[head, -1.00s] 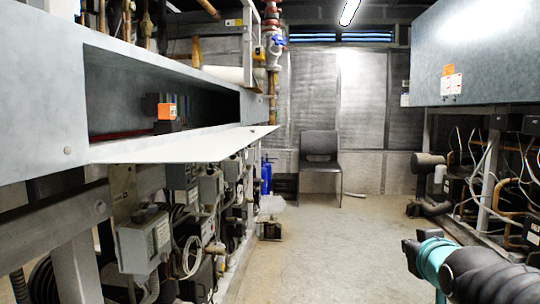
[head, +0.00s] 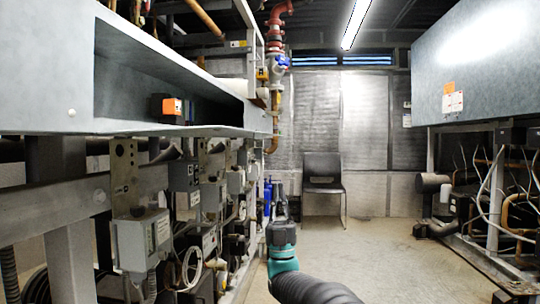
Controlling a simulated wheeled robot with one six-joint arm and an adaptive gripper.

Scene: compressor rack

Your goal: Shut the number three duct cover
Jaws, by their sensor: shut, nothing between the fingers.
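A long grey duct (head: 45,70) runs along the left side in the head view. Its opening shows, and its cover (head: 190,131) hangs out from the lower edge as a thin flap, seen nearly edge-on and about level. No number is readable on it. A dark block with an orange face (head: 172,106) shows inside the opening. My gripper (head: 280,192) is at the centre, shut and empty, pointing away from me. In the picture it is below and right of the cover's far end, apart from it.
Grey control boxes (head: 143,240), pipes and cables crowd the rack below the duct. A dark chair (head: 322,178) stands at the back wall. Another rack with a large grey box (head: 480,65) is on the right. The floor (head: 375,250) between is clear.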

